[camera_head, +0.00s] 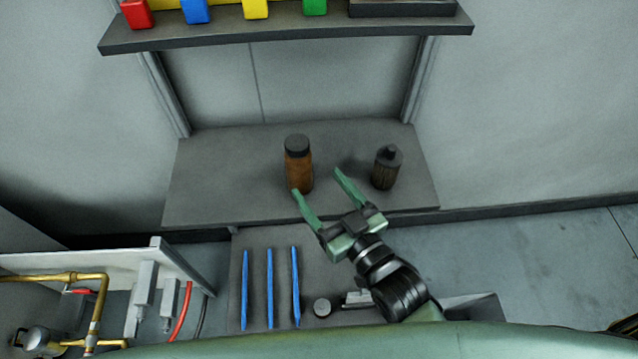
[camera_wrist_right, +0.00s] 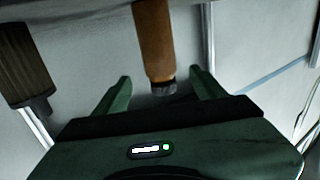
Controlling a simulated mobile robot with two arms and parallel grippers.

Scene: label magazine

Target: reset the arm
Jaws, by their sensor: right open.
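My right gripper (camera_head: 317,182) is open, with its two green fingers spread over the front part of the grey shelf. A brown bottle with a dark cap (camera_head: 298,168) stands upright on the shelf, just beyond the left fingertip. In the right wrist view the bottle (camera_wrist_right: 155,45) appears between the open fingers (camera_wrist_right: 160,85), and nothing is gripped. I cannot tell whether a finger touches it. A dark ribbed bottle (camera_head: 386,168) stands to the right of the gripper. It also shows at the left of the right wrist view (camera_wrist_right: 25,70). My left gripper is not in view.
An upper shelf (camera_head: 290,32) holds red, blue, yellow and green blocks. Below the grey shelf (camera_head: 230,165), a lower surface (camera_head: 258,238) carries blue sticks (camera_head: 270,290) and a small round object (camera_head: 322,307). Brass pipes (camera_head: 95,300) are at lower left. The grey shelf's left part is clear.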

